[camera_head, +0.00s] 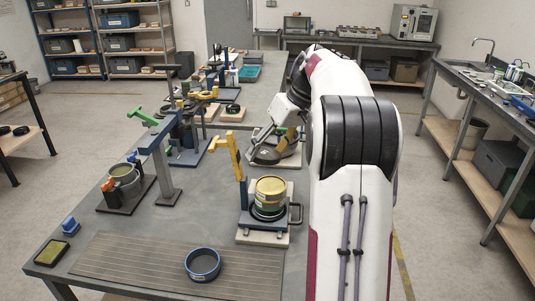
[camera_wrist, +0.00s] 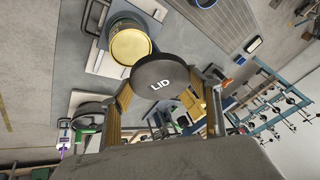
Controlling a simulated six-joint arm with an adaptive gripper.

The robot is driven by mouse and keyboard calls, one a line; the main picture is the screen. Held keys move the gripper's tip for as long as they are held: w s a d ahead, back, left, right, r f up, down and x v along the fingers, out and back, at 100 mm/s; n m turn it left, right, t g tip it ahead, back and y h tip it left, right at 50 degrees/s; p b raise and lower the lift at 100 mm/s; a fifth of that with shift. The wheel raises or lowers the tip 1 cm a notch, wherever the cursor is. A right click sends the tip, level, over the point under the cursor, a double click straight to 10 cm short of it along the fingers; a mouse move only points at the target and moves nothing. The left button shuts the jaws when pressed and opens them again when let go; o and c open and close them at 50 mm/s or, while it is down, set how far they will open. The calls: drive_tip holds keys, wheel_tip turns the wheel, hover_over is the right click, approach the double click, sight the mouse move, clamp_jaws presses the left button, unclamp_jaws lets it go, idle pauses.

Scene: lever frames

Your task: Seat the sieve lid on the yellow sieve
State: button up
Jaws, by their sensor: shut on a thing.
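The yellow sieve (camera_head: 270,186) is a round can with a yellow top and a dark lower part. It stands on a small board fixture beside a yellow upright post. It also shows in the wrist view (camera_wrist: 130,45), its yellow top facing the camera. The sieve lid (camera_wrist: 160,77) is a dark grey disc marked LID. My gripper (camera_wrist: 165,86) is shut on the lid, with tan fingers at its two sides. In the wrist view the lid overlaps the near edge of the yellow sieve; any gap between them cannot be judged. My arm partly hides the gripper in the head view.
A blue ring-shaped sieve (camera_head: 202,264) lies on the ribbed mat (camera_head: 130,262) in front. A grey-and-blue stand (camera_head: 163,165) with a green handle and a grey pot (camera_head: 125,180) are at the left.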

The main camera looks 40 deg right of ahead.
drive_tip(key=shift+d, duration=0.1)
idle(0.5)
drive_tip(key=shift+d+f+h, duration=0.2)
drive_tip(key=shift+d+h, duration=0.1)
drive_tip(key=shift+h, duration=0.3)
drive_tip(key=shift+w+d+f+n+h, duration=0.1)
drive_tip(key=shift+d+n+h, duration=0.2)
drive_tip(key=shift+d+h, duration=0.45)
drive_tip(key=shift+f, duration=0.2)
drive_tip(key=shift+f, duration=4.15)
drive_tip(key=shift+f, duration=0.4)
drive_tip(key=o, duration=1.4)
drive_tip(key=shift+r, duration=0.1)
